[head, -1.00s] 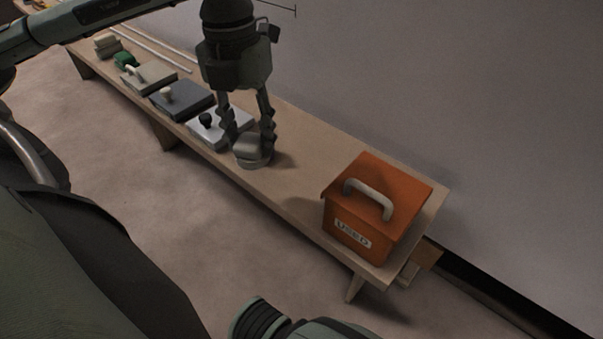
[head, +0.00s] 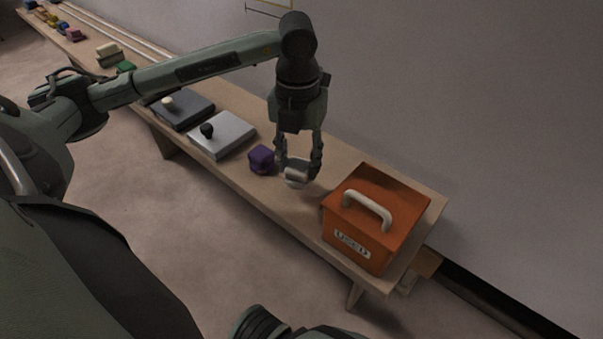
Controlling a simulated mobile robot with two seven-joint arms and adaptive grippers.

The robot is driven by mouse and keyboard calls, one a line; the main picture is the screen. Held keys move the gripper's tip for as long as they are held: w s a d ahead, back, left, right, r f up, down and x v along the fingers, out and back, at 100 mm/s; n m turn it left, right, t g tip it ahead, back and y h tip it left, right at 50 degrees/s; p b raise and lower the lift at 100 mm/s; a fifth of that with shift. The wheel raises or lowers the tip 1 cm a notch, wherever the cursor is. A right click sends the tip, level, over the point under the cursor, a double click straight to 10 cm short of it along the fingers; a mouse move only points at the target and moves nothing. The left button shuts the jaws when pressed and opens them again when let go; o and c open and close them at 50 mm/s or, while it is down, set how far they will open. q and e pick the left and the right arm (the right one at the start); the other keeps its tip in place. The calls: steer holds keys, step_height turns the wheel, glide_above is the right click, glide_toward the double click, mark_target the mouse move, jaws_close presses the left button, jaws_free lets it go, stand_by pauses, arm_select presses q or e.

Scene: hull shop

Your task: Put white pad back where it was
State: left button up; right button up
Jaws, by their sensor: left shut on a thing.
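My left gripper (head: 297,170) points down over the wooden bench, shut on the white pad (head: 296,176). The pad is small and pale, and the fingers hide part of it. It is at or just above the bench top; I cannot tell if it touches. It is between a purple pad (head: 261,158) on its left and the orange box marked USED (head: 372,218) on its right. My right gripper is not in view.
The bench (head: 268,190) runs along the wall. Left of the purple pad are a silver flat box with a black knob (head: 222,136) and a dark one with a cream knob (head: 183,112).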

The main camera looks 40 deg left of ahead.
mark_target(301, 177)
arm_select(q)
steer(key=shift+w+d+f, duration=0.2)
steer(key=shift+w+f, duration=0.1)
steer(key=shift+f, duration=0.1)
step_height(301, 177, down, 4)
steer(key=shift+r, duration=0.2)
steer(key=o, duration=1.5)
steer(key=shift+c, duration=0.2)
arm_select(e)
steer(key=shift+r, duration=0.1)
arm_select(q)
step_height(301, 177, up, 11)
steer(key=shift+r, duration=0.55)
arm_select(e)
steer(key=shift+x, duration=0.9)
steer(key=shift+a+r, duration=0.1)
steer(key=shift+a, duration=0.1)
